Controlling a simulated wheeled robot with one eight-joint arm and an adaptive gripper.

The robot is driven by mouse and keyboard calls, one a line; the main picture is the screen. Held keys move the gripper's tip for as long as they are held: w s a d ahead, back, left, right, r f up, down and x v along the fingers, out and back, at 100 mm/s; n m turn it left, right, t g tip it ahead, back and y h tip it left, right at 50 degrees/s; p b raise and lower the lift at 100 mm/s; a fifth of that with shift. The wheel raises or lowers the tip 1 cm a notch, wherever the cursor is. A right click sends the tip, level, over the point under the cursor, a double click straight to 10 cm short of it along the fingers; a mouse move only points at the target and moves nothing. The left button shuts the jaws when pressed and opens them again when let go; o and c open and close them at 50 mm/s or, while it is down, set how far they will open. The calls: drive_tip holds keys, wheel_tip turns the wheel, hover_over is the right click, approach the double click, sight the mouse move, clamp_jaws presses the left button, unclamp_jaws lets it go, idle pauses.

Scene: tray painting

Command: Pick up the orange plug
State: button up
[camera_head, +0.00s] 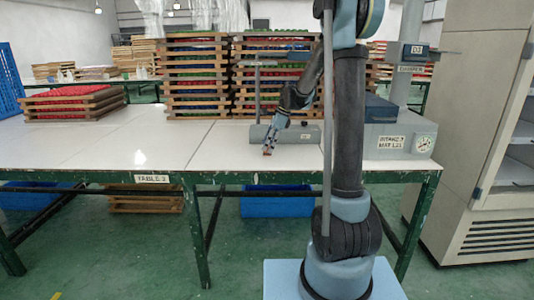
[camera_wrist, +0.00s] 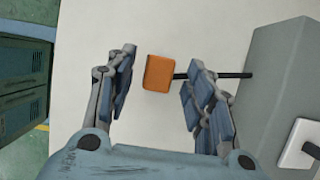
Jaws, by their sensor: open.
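The orange plug (camera_wrist: 159,73) shows in the wrist view as a small orange block over the white table top. A black rod or cord (camera_wrist: 215,75) runs right from it to a grey box (camera_wrist: 285,85). My gripper (camera_wrist: 155,85) is open, with one finger on each side of the plug and a gap to the left finger. The right finger lies across the black cord in the picture; I cannot tell whether they touch. In the head view my gripper (camera_head: 267,150) is low over the table near the front edge, and a small orange-brown patch shows at its tip.
The grey box (camera_head: 290,134) stands on the white table (camera_head: 150,150) behind my gripper. Tall stacks of wooden trays (camera_head: 197,75) stand at the back. A grey machine with a dial (camera_head: 400,141) is at the right. The table's left middle is clear.

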drive_tip(key=shift+x, duration=1.05)
drive_tip(key=c, duration=1.1)
drive_tip(key=shift+o, duration=0.2)
